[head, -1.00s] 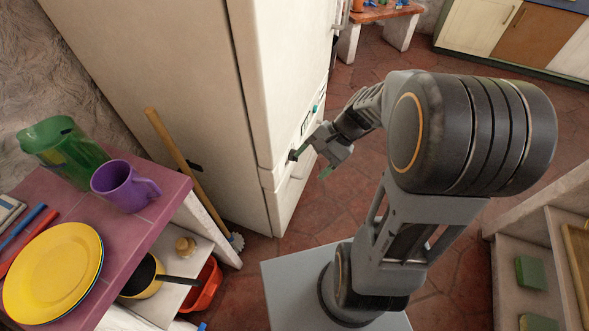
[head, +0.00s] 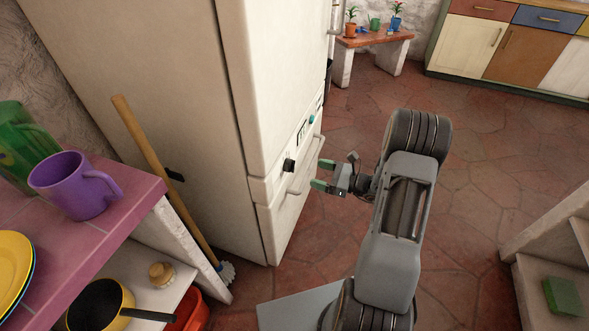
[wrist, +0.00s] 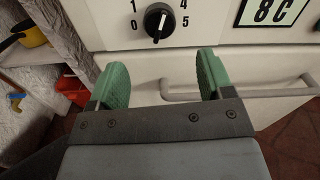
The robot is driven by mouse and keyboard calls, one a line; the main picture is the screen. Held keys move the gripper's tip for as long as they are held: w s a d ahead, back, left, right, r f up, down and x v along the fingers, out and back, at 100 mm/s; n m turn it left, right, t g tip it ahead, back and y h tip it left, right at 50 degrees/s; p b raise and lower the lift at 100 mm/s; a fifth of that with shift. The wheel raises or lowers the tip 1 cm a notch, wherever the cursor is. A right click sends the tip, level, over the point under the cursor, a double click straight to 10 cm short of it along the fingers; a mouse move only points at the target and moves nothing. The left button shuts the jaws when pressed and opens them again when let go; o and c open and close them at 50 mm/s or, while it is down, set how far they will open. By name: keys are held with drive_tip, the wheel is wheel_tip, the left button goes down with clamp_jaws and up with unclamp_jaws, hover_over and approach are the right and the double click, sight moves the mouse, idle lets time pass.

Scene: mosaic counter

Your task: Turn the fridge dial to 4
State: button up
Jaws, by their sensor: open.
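The fridge (head: 150,70) stands left of my arm, its front facing right in the head view. Its black dial (head: 290,165) sits on the panel between the doors. In the wrist view the dial (wrist: 158,21) has a white pointer line slanting between upper right and lower left. Marks 1 and 0 show on its left, 4 and 5 on its right; the marks above are out of frame. My gripper (head: 322,174) is open and empty, its green fingers apart from the dial. In the wrist view the fingers (wrist: 161,75) lie below the dial, one on each side.
A display (wrist: 272,11) reading 8C is right of the dial. A door handle (wrist: 240,93) runs below the panel, close to the right finger. A broom (head: 165,175) leans by the fridge's side. A counter with a purple mug (head: 75,184) stands at the left.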

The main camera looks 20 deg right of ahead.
sight(294, 167)
drive_tip(key=b+x, duration=0.1)
drive_tip(key=x, duration=0.8)
drive_tip(key=c, duration=0.9)
